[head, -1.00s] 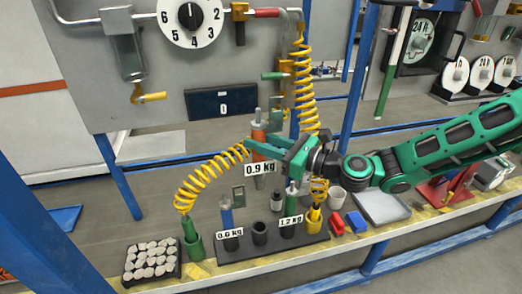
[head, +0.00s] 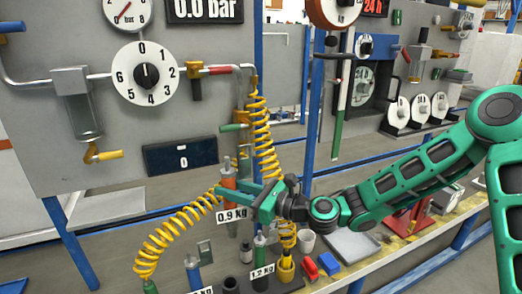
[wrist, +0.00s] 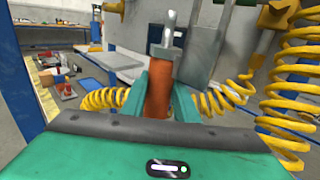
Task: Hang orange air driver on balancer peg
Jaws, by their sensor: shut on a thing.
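The orange air driver (head: 229,183) stands upright in my gripper (head: 240,200), above the holder stand, with a 0.9 kg label (head: 233,214) at its lower part. In the wrist view, the driver's orange body (wrist: 158,97) sits between the two green fingers, and its metal hanging loop (wrist: 168,35) points up. My gripper is shut on the driver. A grey metal plate (wrist: 207,50) rises just behind and right of the loop. I cannot clearly make out the balancer peg. A yellow coiled hose (head: 165,240) runs from near the driver to the lower left.
A green driver with a 1.2 kg label (head: 262,271) and a blue driver (head: 193,276) stand below. A vertical yellow coil (head: 264,140) hangs close behind my gripper. The grey panel (head: 60,150) with its dial (head: 145,73) is at the left. A white cup (head: 306,242) stands at right.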

